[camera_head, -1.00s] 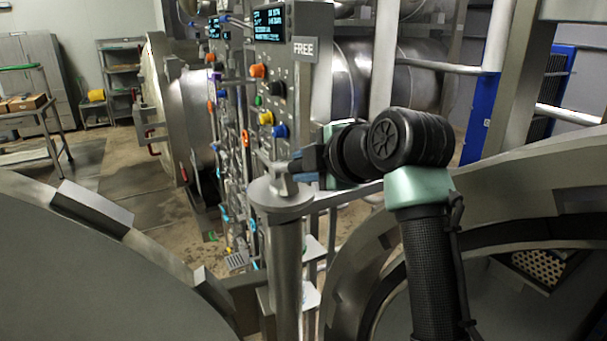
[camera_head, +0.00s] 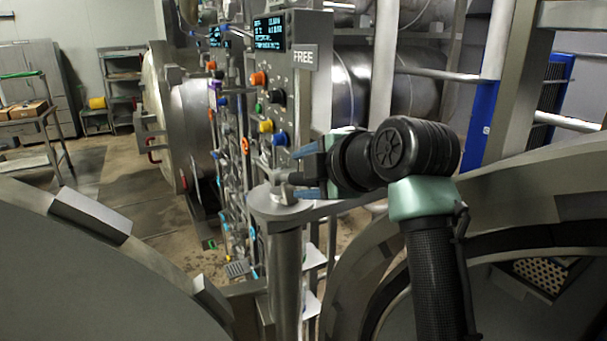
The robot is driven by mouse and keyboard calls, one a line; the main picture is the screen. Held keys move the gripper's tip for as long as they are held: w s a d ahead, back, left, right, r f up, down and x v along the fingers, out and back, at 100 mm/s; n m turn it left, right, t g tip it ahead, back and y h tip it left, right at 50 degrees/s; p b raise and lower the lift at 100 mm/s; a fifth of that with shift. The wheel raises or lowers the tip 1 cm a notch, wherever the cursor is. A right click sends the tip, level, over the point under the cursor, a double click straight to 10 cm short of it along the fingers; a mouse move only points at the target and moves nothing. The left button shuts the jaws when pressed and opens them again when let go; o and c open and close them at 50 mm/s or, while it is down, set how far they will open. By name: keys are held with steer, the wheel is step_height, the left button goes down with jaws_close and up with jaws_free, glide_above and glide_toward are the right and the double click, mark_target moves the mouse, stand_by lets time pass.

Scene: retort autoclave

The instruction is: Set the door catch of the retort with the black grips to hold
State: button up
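The door catch (camera_head: 283,187) is a small grey metal lever on the round cap of a grey post, between an open retort door at left and the retort mouth (camera_head: 375,285) at right. My gripper (camera_head: 295,172) reaches in from the right at the catch. Its two blue-tipped fingers are spread apart, one above and one below the lever's end. I cannot tell whether they touch it. No black grips can be made out in this view.
A control panel (camera_head: 285,105) with coloured knobs and a lit screen stands just behind the catch. The big round door (camera_head: 100,275) fills the lower left. A blue upright (camera_head: 485,125) and pipes stand at right. Open floor lies at far left.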

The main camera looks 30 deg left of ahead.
steer(key=b+v, duration=0.2)
steer(key=v, duration=1)
steer(key=shift+d+r+b, duration=0.2)
steer(key=shift+d+b, duration=0.05)
steer(key=shift+b, duration=0.15)
steer(key=shift+s+a, duration=0.1)
steer(key=shift+s, duration=0.05)
